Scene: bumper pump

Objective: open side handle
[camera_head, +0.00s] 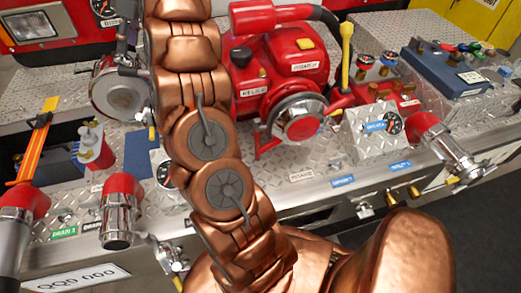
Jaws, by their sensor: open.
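No part is marked as the side handle, and I cannot tell which one it is. A yellow upright lever (346,45) stands right of the red pump (285,65). A silver outlet with a red elbow (447,152) sticks out at the right front and has small yellow-tipped parts near its end. A round silver cap (118,95) is at the left, with grey metal parts above it, partly behind my arm. My copper arm crosses the middle and leaves the top edge. My gripper is not visible.
Red-and-silver outlets (118,222) line the left front edge. A gauge box (378,127) and a blue case (445,72) are at the right. An orange tool (35,145) lies at the left. The dark floor at the lower right is clear.

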